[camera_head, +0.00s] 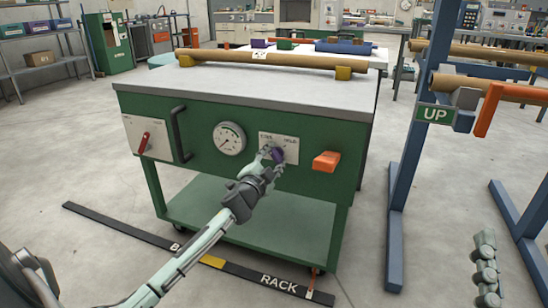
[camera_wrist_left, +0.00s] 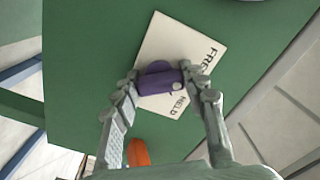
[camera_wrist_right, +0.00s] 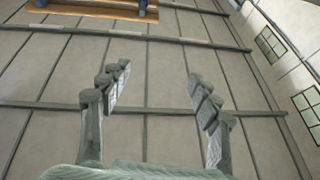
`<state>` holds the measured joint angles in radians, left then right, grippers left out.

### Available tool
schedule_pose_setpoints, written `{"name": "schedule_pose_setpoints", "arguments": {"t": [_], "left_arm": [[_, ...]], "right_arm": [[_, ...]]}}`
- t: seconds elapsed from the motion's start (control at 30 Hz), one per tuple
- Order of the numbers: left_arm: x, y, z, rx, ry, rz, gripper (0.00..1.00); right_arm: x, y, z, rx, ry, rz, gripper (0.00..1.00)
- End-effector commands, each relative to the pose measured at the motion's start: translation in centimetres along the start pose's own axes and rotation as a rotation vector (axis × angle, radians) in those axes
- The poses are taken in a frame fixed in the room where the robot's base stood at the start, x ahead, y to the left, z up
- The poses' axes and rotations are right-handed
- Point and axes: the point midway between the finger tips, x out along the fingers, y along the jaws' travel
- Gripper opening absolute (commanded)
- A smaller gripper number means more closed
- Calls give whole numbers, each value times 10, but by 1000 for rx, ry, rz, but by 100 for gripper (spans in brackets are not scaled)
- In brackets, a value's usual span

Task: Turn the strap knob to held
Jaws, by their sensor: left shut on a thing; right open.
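The purple strap knob (camera_head: 278,155) sits on a pale plate (camera_head: 290,142) on the front of the green cart. The left wrist view shows the knob (camera_wrist_left: 160,80) close up, with the words FREE and HELD on the plate (camera_wrist_left: 178,42). My left gripper (camera_head: 271,156) is at the knob, its fingers on either side of it and shut on it. A small pale mark shows on the knob near the HELD side, but I cannot tell its exact setting. My right gripper (camera_wrist_right: 158,82) is open and empty, facing a panelled wall.
The cart front also carries a round gauge (camera_head: 229,138), a red lever (camera_head: 144,143), a black handle (camera_head: 179,134) and an orange block (camera_head: 326,161). A long brown tube (camera_head: 270,59) lies on top.

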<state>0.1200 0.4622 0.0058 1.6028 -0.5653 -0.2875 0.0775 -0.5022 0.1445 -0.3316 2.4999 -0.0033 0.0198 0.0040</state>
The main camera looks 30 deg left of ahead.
Motion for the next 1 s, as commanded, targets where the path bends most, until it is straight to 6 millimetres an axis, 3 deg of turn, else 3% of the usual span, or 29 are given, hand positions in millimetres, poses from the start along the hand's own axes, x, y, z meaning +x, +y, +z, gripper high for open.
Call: {"name": "schedule_pose_setpoints", "arguments": {"t": [0.2, 0.6, 1.0], "left_arm": [[0, -1, -1, 141, 0, 1, 14], [0, -2, -2, 516, 2, 1, 14], [0, -2, -2, 896, 1, 1, 14]], "right_arm": [[-4, -1, 17, 2, -108, -1, 62], [-18, 24, 72, -53, -392, 39, 62], [-44, 47, 111, -89, -621, 81, 62]]}}
